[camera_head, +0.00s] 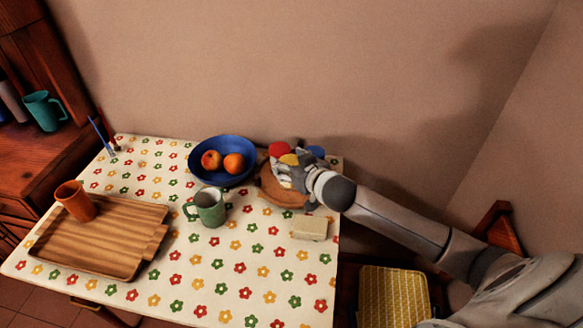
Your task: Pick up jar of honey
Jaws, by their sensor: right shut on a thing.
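My right gripper (286,174) reaches in from the right over a round wooden board (269,188) at the back right of the table. It is shut on a jar with a yellow lid (289,159), whose body is mostly hidden by the fingers. A red lid (279,148) and a blue lid (317,151) show close beside it, their jars largely hidden. I cannot read any label, nor tell whether the held jar touches the board. My left gripper is not in view.
A blue bowl (203,172) with fruit stands left of the gripper. A green mug (208,208) and a pale block (309,229) stand in front. A wooden tray (90,250) and an orange cup (75,200) are at left. The table's front right is clear.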

